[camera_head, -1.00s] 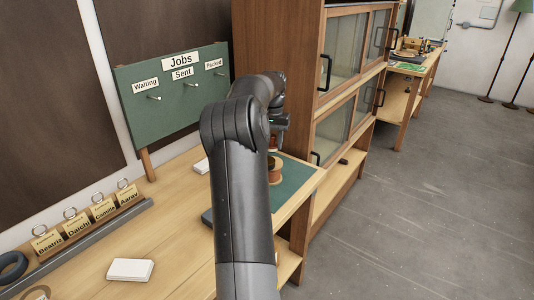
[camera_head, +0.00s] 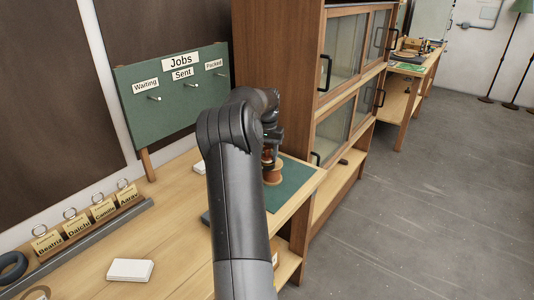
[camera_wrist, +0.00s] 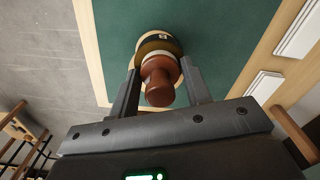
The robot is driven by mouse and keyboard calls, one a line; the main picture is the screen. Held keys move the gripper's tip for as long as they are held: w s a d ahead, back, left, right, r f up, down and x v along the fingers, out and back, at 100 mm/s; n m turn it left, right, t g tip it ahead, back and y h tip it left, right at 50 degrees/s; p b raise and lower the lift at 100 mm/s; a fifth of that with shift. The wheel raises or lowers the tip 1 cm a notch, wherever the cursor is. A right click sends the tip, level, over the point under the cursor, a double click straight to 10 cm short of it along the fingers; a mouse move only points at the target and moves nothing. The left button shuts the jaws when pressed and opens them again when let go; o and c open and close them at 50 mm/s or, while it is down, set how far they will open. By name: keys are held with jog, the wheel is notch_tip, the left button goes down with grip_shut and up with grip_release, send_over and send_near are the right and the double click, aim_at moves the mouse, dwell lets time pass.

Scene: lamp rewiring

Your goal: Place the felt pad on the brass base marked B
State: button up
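My gripper (camera_wrist: 159,66) points down at a stacked round piece on the green mat, with its two fingers apart on either side. The piece has a reddish-brown knob (camera_wrist: 159,82) on top and a wider round part with a dark and golden band (camera_wrist: 155,42) below it. Small pale marks on it are too small to read. In the head view, its reddish-brown lower part (camera_head: 272,176) shows below my gripper (camera_head: 270,158). I see small gaps between the fingers and the knob. I cannot pick out a felt pad or a letter B.
The green mat (camera_head: 293,187) lies at the bench's right end, beside a tall wooden cabinet (camera_head: 278,60). A green Jobs board (camera_head: 170,105) stands behind. Name tags (camera_head: 90,215) line the left, and a white block (camera_head: 130,270) lies in front.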

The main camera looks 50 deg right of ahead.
jog(key=o, duration=0.3)
notch_tip(320, 180, up, 12)
jog(key=shift+r, duration=0.2)
dwell(0.4)
jog(key=a+r+n+t, duration=0.2)
jog(key=a+r+n, duration=0.15)
jog(key=a, duration=1.25)
jog(key=a+r+n+t, duration=0.1)
jog(key=a+r+n, duration=0.3)
jog(key=a, duration=1.3)
jog(key=s+a+f+n+t, duration=0.1)
jog(key=s+a+f+n, duration=0.2)
jog(key=s+a, duration=0.5)
jog(key=s+a+f+n+t, duration=0.1)
jog(key=s+a+f+n, duration=0.2)
jog(key=a, duration=1.1)
jog(key=s+f, duration=0.2)
jog(key=s, duration=0.3)
jog(key=shift+t, duration=0.3)
